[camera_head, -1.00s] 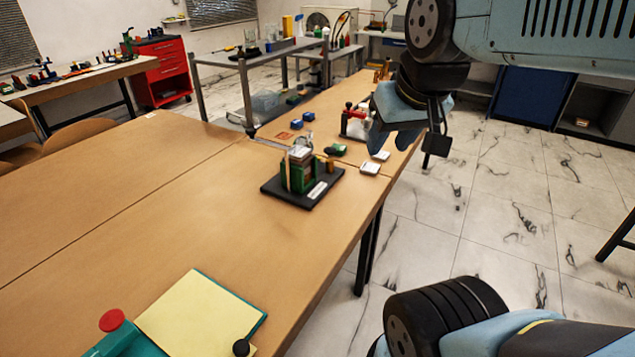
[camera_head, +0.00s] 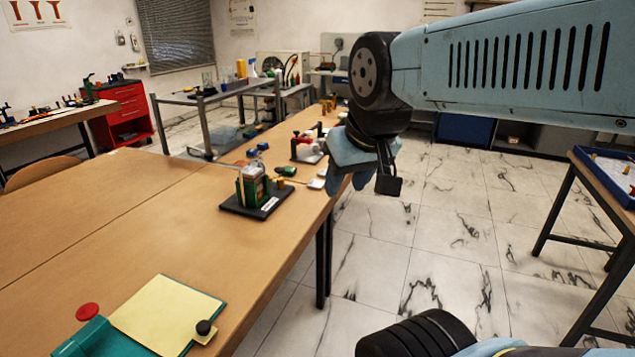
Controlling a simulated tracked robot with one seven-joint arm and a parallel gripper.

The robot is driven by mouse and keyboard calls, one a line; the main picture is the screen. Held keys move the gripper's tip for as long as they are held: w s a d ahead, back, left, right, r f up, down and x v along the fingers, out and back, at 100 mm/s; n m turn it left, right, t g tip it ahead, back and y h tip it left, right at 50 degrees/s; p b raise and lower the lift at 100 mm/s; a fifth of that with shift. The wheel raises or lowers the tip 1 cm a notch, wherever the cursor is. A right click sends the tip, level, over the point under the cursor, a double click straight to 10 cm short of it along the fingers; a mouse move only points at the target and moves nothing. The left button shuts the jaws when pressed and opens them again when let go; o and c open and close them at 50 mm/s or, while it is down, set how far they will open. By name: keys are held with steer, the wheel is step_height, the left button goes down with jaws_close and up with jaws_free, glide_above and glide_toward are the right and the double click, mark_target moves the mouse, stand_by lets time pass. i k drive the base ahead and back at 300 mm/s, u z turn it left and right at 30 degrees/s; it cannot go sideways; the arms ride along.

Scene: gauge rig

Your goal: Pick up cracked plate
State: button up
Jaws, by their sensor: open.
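I cannot make out a crack on any plate in this view. Two small pale square pieces, one of them a white square (camera_head: 317,184), lie at the right edge of the long wooden table. A green rig (camera_head: 252,187) on a black base (camera_head: 258,209) stands to their left, holding an upright block-like piece whose details are too small to tell. My gripper (camera_head: 336,181) is open and appears at the table's right edge, close to the white squares in the picture. Its fingers are small and partly hidden by the blue hand.
A yellow sheet on a teal board (camera_head: 167,315) lies at the table's near end. A red-and-black device (camera_head: 305,147) and a green item (camera_head: 286,171) sit beyond the rig. A side table with a blue tray (camera_head: 610,175) stands right. Tiled floor between is open.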

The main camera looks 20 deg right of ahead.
mark_target(251, 172)
steer(key=z, duration=0.4)
steer(key=i, duration=1.15)
steer(key=z, duration=0.1)
